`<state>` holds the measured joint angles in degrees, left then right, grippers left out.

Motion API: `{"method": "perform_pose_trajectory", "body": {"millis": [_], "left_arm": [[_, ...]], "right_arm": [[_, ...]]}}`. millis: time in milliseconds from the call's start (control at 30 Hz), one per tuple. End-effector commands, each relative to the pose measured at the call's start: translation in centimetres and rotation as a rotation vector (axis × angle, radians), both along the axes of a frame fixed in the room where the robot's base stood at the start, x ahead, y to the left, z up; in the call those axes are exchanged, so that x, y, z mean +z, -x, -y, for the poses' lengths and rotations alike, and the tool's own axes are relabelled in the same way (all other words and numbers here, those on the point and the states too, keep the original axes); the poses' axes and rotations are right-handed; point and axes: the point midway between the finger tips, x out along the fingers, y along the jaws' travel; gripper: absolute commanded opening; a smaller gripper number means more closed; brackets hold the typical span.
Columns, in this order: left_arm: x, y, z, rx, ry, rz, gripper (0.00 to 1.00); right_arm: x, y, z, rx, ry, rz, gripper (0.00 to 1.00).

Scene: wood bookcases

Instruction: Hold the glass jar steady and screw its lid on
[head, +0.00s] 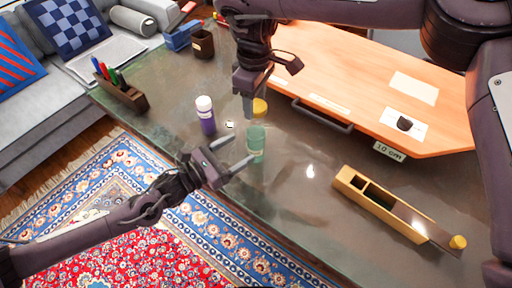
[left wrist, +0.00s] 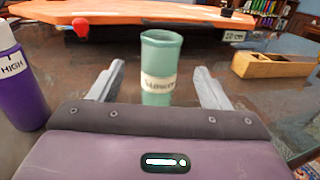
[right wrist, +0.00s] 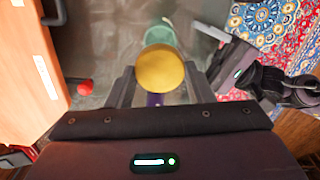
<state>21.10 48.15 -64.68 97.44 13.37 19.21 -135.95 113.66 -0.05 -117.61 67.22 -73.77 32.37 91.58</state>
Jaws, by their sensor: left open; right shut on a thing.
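The green glass jar (head: 256,143) stands upright and open on the dark tabletop. In the left wrist view the jar (left wrist: 161,52), with a pale lettered label, is centred between the spread fingers. My left gripper (head: 240,150) is open, low at the jar's side, with its fingertips close to it; I cannot tell whether they touch it. My right gripper (head: 249,108) points down and is shut on the round yellow lid (head: 260,107). The lid is above the jar and apart from it. In the right wrist view the lid (right wrist: 160,68) covers part of the jar (right wrist: 162,33).
A purple bottle with a white cap (head: 206,115) stands left of the jar. A long wooden box (head: 385,207) lies to the right, with a yellow knob at its end. An orange wooden board (head: 350,75) is behind. A pen holder (head: 123,92) is far left.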

Motion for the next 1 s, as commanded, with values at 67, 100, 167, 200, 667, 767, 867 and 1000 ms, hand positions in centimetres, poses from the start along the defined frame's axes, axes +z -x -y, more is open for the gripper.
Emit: {"method": "perform_pose_trajectory", "body": {"millis": [67,100,167,200,667,767,867,1000], "left_arm": [[0.1,-1.0,1.3,-0.001,0.003,0.001,0.70],[0.1,-1.4,1.8,0.000,0.002,0.000,0.70],[0.0,-1.9,2.5,0.000,0.001,0.001,0.70],[0.0,-2.2,2.9,0.000,0.001,0.001,0.70],[-0.1,-3.3,4.3,0.000,-0.002,-0.001,0.70],[-0.1,-3.3,4.3,0.000,-0.002,-0.001,0.68],[-0.1,-3.3,4.3,0.000,-0.002,-0.001,0.55],[-0.1,-3.3,4.3,0.000,-0.002,-0.001,0.36]], "right_arm": [[0.0,0.0,0.0,0.000,0.000,0.000,0.25],[0.0,0.0,0.0,0.000,0.000,0.000,0.25],[0.0,0.0,0.0,0.000,0.000,0.000,0.25],[0.0,0.0,0.0,0.000,0.000,0.000,0.25],[0.0,0.0,0.0,0.000,0.000,0.000,0.25],[0.0,0.0,0.0,0.000,0.000,0.000,0.25],[0.0,0.0,0.0,0.000,0.000,0.000,0.25],[0.0,0.0,0.0,0.000,0.000,0.000,0.25]]}}
